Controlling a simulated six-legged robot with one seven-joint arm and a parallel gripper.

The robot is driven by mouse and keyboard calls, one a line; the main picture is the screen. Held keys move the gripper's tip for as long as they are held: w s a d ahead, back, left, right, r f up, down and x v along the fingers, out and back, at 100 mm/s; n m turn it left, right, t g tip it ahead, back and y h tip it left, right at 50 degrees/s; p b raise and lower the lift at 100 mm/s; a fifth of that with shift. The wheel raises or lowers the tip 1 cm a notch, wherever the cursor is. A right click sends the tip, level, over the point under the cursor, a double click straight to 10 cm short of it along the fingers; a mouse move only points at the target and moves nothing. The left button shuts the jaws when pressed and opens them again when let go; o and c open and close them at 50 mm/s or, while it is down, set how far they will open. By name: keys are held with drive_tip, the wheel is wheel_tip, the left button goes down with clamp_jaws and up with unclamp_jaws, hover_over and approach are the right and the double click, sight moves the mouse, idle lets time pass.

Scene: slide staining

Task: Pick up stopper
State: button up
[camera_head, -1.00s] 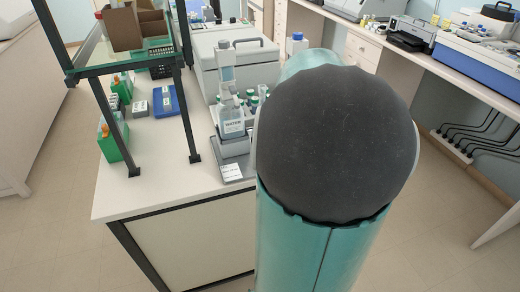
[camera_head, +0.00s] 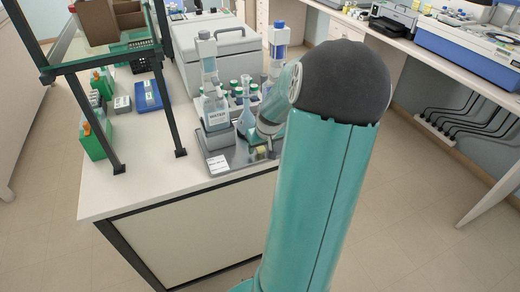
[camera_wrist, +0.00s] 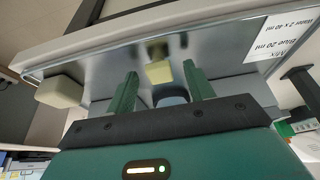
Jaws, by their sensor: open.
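My gripper (camera_wrist: 160,82) is open, and its two green fingers stand apart over a shiny metal tray (camera_wrist: 110,62). A small pale yellow piece (camera_wrist: 160,72), which looks like the stopper, shows between the fingertips, with its reflection on the tray. A second pale yellow piece (camera_wrist: 62,91) sits to the left near the tray's edge. A rounded blue-grey thing (camera_wrist: 170,97) shows partly between the fingers, mostly hidden by my gripper. In the head view one pale yellow piece (camera_head: 262,151) shows on the tray beside my arm; my fingertips are hidden there.
A water bottle (camera_head: 216,112), a bluish flask (camera_head: 246,118) and a blue-capped bottle (camera_head: 280,52) stand close to my arm. Behind them is a grey boxy machine (camera_head: 222,58). A dark shelf frame (camera_head: 172,95) stands on the left. The front left bench top (camera_head: 130,192) is clear.

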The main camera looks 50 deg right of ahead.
drive_tip(key=shift+w+d+f, duration=0.1)
drive_tip(key=shift+w+f, duration=0.05)
drive_tip(key=shift+f, duration=0.2)
drive_tip(key=c, duration=1.1)
drive_tip(key=shift+r, duration=0.2)
